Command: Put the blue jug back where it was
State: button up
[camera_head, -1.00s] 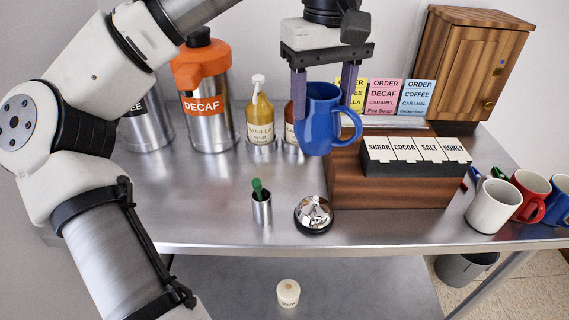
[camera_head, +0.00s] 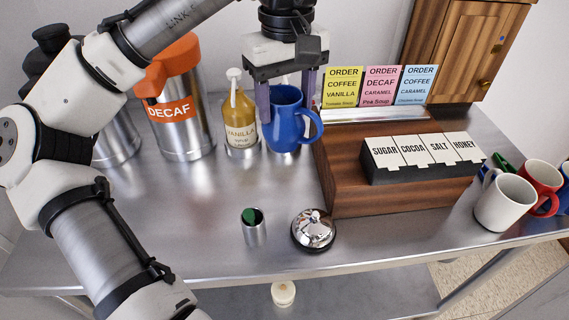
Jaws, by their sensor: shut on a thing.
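The blue jug (camera_head: 286,122) is in the upper middle of the head view, upright, with its handle to the right. My gripper (camera_head: 286,110) comes down from above and is shut on the jug, one finger at each side of its upper part. The jug is in front of the back row, right of the vanilla syrup bottle (camera_head: 239,115) and left of the wooden stand (camera_head: 340,170). It hides most of a bottle behind it. I cannot tell whether its base touches the steel counter.
An orange-topped decaf flask (camera_head: 180,120) stands left of the bottle. Order cards (camera_head: 380,86) and a labelled box (camera_head: 420,165) sit on the stand. A bell (camera_head: 313,230), a metal cup (camera_head: 254,228) and a white mug (camera_head: 503,203) are nearer. The counter's left front (camera_head: 150,235) is clear.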

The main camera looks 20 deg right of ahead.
notch_tip(320, 180, down, 14)
jog(key=shift+r+p, duration=0.2)
jog(key=shift+p, duration=0.2)
jog(key=o, duration=1.6)
jog(key=shift+f, duration=0.1)
notch_tip(320, 180, up, 12)
jog(key=shift+r+b, duration=0.1)
jog(key=shift+b, duration=0.5)
